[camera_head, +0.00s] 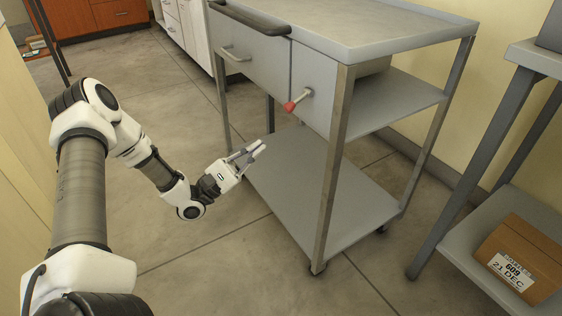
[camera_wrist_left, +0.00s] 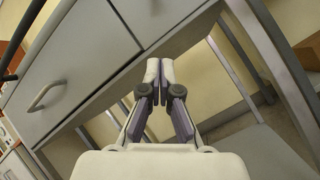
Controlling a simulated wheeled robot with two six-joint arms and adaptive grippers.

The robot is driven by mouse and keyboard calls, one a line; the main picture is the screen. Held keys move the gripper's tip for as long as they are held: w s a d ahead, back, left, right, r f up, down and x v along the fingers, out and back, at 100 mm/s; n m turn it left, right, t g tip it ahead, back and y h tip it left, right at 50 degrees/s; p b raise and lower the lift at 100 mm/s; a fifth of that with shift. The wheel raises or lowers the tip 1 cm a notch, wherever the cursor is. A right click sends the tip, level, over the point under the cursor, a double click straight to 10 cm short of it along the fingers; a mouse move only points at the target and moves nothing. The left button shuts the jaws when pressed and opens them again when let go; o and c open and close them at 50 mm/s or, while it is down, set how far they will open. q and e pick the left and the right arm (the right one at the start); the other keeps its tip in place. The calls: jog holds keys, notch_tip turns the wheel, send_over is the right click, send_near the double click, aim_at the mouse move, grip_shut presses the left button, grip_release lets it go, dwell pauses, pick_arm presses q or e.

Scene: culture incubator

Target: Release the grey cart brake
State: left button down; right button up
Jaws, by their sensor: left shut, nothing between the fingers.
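The grey cart (camera_head: 385,35) stands in the middle of the head view, with a drawer, side panel and lower shelves. A lever with a red tip (camera_head: 291,106), which looks like the brake, sticks out from the cart's front panel. My left gripper (camera_head: 259,149) is below and left of the red tip, apart from it, in front of the cart. Its fingers are shut and empty, also in the left wrist view (camera_wrist_left: 159,72). In that view the cart's drawer front (camera_wrist_left: 75,70) is at the left; the red lever does not show. My right gripper is not in view.
A grey table (camera_head: 530,55) stands at the right, with a cardboard box (camera_head: 520,262) on its lower shelf. White drawers (camera_head: 188,30) and a wooden cabinet (camera_head: 98,14) are at the back. Floor in front of the cart (camera_head: 235,265) is clear. A wall is behind.

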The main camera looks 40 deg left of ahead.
aim_at(297, 102)
pick_arm(q)
jog(key=w+d+r+h+b, duration=0.1)
jog(key=w+d+r+b, duration=0.2)
jog(key=r, duration=0.5)
jog(key=shift+w+d+r+h+b, duration=0.2)
jog(key=shift+d+r+h+b, duration=0.3)
jog(key=shift+d, duration=0.55)
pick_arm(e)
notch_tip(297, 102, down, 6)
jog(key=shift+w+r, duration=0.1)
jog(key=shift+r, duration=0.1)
pick_arm(q)
jog(key=shift+f, duration=0.1)
